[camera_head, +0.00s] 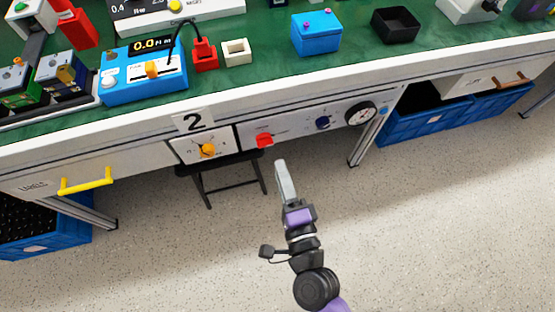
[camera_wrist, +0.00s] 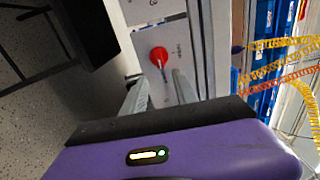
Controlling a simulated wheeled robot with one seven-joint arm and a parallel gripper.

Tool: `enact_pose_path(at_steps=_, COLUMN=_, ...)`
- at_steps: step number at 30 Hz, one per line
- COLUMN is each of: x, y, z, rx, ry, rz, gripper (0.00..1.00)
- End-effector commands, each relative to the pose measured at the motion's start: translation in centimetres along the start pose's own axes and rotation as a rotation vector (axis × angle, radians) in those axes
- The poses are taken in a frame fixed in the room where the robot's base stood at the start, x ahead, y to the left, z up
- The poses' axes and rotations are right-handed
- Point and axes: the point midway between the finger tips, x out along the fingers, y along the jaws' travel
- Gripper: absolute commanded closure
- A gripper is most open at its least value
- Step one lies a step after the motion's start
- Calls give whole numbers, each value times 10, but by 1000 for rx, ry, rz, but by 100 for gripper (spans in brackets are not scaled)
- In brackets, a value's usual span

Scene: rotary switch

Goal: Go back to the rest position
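My gripper (camera_head: 281,166) hangs in front of the bench, over the floor, a little below and to the right of the red knob (camera_head: 265,140) on the white front panel. In the wrist view the two fingers of my gripper (camera_wrist: 158,77) stand apart with nothing between them. The red knob (camera_wrist: 158,55) shows beyond the fingertips, apart from them. Small panel markings are too small to read.
The green-topped bench (camera_head: 270,72) holds a blue meter (camera_head: 145,84), a blue box (camera_head: 316,34) and a black tray (camera_head: 396,24). A yellow drawer handle (camera_head: 86,182) juts out at left. A black stool (camera_head: 225,175) stands under the bench. The floor in front is clear.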

Motion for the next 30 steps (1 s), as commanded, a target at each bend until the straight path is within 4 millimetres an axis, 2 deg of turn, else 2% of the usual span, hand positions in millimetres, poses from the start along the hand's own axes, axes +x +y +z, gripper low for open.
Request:
enact_pose_path(at_steps=5, x=-9, y=0, z=0, rx=0, ry=-1, rz=0, gripper=65)
enact_pose_path(at_steps=23, x=-9, y=0, z=0, rx=-13, ry=0, rz=0, gripper=65)
enact_pose_path(at_steps=26, x=-8, y=-5, z=1, rx=-99, ry=-6, rz=-11, gripper=65)
enact_pose_path(at_steps=28, x=-8, y=-24, z=0, rx=-216, ry=-5, rz=-45, gripper=65)
enact_pose_path(at_steps=30, x=-21, y=-36, z=-8, rx=-356, ry=6, rz=-60, gripper=65)
